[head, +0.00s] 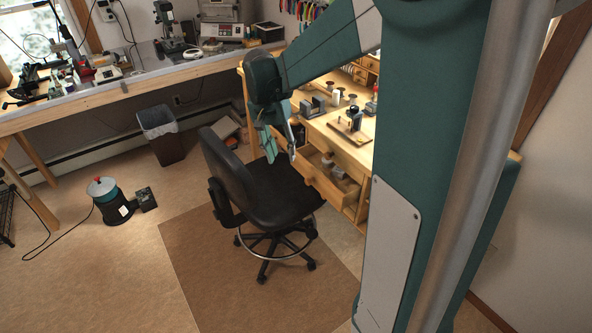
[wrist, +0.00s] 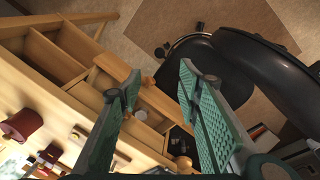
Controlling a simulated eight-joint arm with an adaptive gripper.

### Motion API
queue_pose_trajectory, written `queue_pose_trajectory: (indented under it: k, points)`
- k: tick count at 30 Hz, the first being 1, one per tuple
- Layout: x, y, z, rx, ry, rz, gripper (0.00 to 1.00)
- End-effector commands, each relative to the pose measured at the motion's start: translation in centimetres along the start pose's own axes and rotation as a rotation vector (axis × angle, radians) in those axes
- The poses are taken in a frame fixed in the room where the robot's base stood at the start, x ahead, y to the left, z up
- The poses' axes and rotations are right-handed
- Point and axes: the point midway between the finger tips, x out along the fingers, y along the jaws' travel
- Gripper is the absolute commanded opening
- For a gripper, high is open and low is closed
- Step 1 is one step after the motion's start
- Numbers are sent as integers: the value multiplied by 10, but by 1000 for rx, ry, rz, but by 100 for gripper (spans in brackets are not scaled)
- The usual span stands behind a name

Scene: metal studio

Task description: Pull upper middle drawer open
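A wooden drawer (head: 325,189) in the pale wooden workbench stands partly pulled out, with grey and white items inside. I cannot tell for sure whether it is the upper middle one. My gripper (head: 281,157) points down in front of the bench, above the black chair and left of this drawer in the head view. In the wrist view my gripper (wrist: 158,84) is open, its two green fingers wide apart with nothing held between them. A drawer edge and its contents show below and between the fingers there. A round wooden knob (wrist: 183,162) shows near the right finger.
A black swivel chair (head: 262,190) stands close before the bench; its back also shows in the wrist view (wrist: 265,62). Small tools and spools stand on the workbench top (head: 318,123). A bin (head: 163,135) is at the back left.

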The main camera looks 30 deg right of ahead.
Motion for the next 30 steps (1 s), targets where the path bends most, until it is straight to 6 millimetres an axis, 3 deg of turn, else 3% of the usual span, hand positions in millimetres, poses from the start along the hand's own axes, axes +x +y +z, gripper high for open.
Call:
queue_pose_trajectory:
  k: [12,30]
  points:
    - [44,-4,-53,170,-82,107,34]
    - [124,1,-113,412,-184,271,34]
